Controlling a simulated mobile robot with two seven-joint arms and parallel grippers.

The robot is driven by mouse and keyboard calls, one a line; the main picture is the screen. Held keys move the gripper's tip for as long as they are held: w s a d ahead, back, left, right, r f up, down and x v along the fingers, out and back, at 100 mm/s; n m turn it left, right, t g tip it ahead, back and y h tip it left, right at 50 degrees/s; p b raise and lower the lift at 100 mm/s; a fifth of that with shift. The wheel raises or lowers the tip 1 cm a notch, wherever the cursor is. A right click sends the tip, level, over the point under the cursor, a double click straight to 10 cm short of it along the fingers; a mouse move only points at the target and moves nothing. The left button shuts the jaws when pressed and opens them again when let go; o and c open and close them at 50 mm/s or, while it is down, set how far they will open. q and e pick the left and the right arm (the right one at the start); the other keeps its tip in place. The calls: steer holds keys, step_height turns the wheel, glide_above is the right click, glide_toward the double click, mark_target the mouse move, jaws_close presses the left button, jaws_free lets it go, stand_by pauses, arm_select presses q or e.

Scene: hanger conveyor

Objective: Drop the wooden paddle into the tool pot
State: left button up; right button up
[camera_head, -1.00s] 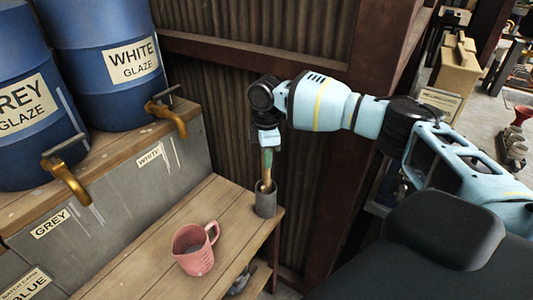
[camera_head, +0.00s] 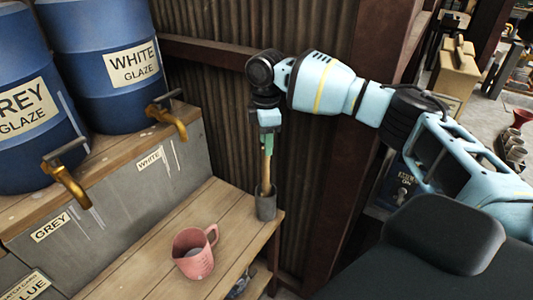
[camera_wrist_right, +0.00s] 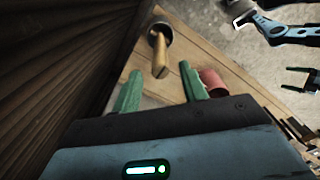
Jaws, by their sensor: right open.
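The wooden paddle (camera_head: 265,172) stands nearly upright with its lower end inside the grey tool pot (camera_head: 266,207), at the corner of the wooden bench. In the right wrist view, the paddle (camera_wrist_right: 159,52) leans in the mouth of the pot (camera_wrist_right: 161,24). My right gripper (camera_head: 267,143) is above the pot at the paddle's upper end. Its green fingers (camera_wrist_right: 160,88) are spread, with the paddle's free end just beyond them and apart from both. My left gripper (camera_wrist_right: 303,80) shows small at the right edge of the wrist view, its fingers apart.
A pink mug (camera_head: 194,256) stands on the bench (camera_head: 130,270), left of the pot. Blue glaze barrels (camera_head: 110,60) with brass taps (camera_head: 168,120) stand on a higher ledge at left. A corrugated wall (camera_head: 220,100) and a rusty post (camera_head: 350,150) are close behind the right gripper.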

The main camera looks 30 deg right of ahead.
step_height(320, 180, up, 6)
steer(key=shift+r, duration=0.25)
steer(key=shift+f, duration=0.1)
stand_by(0.5)
